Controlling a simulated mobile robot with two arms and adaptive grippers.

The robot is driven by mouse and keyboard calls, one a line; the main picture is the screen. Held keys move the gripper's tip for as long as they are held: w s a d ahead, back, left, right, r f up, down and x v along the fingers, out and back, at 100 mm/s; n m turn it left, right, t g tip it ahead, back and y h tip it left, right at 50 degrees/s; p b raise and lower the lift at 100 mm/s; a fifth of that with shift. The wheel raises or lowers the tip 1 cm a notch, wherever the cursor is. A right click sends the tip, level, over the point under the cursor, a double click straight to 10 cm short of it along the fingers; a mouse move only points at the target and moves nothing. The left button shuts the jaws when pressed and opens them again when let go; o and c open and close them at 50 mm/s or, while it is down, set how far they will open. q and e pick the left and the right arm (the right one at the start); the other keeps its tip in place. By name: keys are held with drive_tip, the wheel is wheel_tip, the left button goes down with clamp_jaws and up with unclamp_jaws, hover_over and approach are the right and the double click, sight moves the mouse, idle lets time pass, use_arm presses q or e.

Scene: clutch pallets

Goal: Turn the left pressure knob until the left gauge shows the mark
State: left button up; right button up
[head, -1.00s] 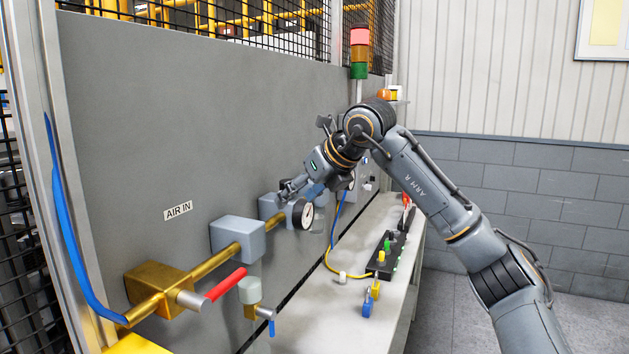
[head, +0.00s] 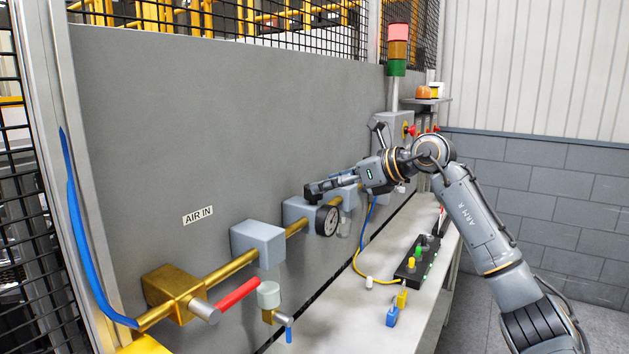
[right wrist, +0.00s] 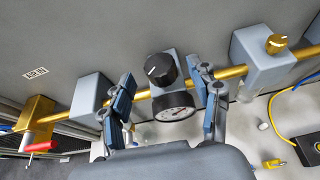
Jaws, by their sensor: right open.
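The left pressure knob (right wrist: 160,68) is black with a white pointer line and sits on a grey regulator block (head: 298,211). The left gauge (head: 327,220), round and white-faced with a black rim, is on the front of that block. It also shows below the knob in the right wrist view (right wrist: 174,107); its needle and mark are too small to read. My right gripper (head: 320,188) is open at the block's top. In the right wrist view its fingers (right wrist: 162,72) stand on either side of the knob, with gaps visible. My left gripper is out of view.
A brass pipe (head: 236,263) runs along the grey panel through a plain grey block (head: 258,244). Right of the gauge is another block with a gold knob (right wrist: 277,43). A red-handled valve (head: 237,296) is at lower left. The bench (head: 345,308) holds a black connector strip (head: 418,258).

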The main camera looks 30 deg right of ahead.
drive_tip(key=p+x, duration=0.1)
drive_tip(key=x, duration=0.3)
drive_tip(key=shift+a+r, duration=0.1)
drive_tip(key=shift+r, duration=0.05)
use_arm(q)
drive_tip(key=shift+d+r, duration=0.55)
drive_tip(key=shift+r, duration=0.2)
use_arm(e)
drive_tip(key=shift+w+a+f, duration=0.1)
drive_tip(key=shift+w+f, duration=0.15)
drive_tip(key=shift+w, duration=0.05)
drive_tip(key=c, duration=1.2)
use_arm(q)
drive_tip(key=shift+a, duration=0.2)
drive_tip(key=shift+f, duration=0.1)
use_arm(e)
drive_tip(key=shift+h, duration=0.4)
use_arm(q)
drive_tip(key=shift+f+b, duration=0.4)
drive_tip(key=shift+b, duration=0.1)
use_arm(e)
drive_tip(key=shift+m+t+h, duration=0.6)
drive_tip(key=shift+m+h, duration=0.8)
drive_tip(key=shift+m, duration=0.2)
